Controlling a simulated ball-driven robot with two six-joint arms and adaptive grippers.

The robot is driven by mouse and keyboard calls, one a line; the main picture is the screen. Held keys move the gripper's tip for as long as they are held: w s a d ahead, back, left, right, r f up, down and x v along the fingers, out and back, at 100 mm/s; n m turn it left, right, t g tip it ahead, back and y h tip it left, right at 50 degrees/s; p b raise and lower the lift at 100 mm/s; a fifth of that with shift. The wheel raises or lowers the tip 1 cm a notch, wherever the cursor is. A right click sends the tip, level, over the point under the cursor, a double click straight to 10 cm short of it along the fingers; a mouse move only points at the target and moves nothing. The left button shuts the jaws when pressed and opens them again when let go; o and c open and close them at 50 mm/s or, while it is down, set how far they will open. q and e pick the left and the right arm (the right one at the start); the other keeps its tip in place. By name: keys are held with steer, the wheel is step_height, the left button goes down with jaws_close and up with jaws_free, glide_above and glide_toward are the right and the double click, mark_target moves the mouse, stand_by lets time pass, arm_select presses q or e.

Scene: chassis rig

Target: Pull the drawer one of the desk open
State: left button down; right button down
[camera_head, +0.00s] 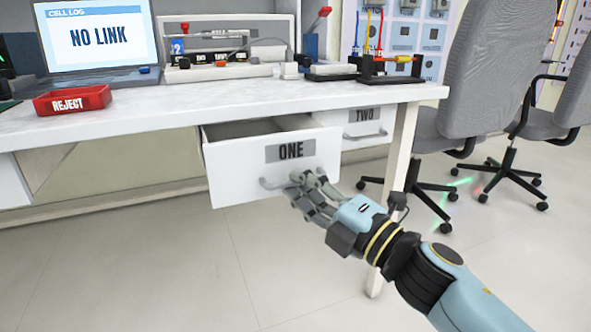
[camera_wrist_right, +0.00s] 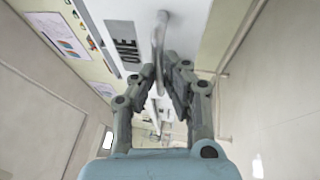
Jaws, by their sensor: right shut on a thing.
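The white desk drawer labelled ONE (camera_head: 225,172) stands pulled out from under the desk top, and its inside shows as a dark gap behind the front. Its grey bar handle (camera_head: 270,184) is on the front below the label. My right gripper (camera_head: 303,182) is shut on the right part of the handle. In the right wrist view the handle (camera_wrist_right: 158,40) runs down between the two fingers of the gripper (camera_wrist_right: 162,75), with the drawer front (camera_wrist_right: 185,30) behind it. My left gripper is not in view.
The drawer TWO (camera_head: 365,130) sits to the right, under the desk top (camera_head: 230,100). A desk leg (camera_head: 402,150) stands right of it. A red REJECT tray (camera_head: 72,100) and a laptop (camera_head: 98,40) are on the desk. Office chairs (camera_head: 490,70) stand at right. The floor before the drawer is clear.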

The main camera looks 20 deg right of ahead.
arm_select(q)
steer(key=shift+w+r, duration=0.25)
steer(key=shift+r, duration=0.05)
arm_select(e)
steer(key=s, duration=0.9)
steer(key=shift+s+d, duration=0.15)
steer(key=shift+r, duration=0.1)
steer(key=c, duration=1.4)
jaws_free()
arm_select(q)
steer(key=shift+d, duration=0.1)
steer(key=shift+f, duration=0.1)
arm_select(e)
steer(key=shift+s, duration=0.1)
arm_select(q)
steer(key=shift+b, duration=0.3)
arm_select(e)
steer(key=v, duration=1.2)
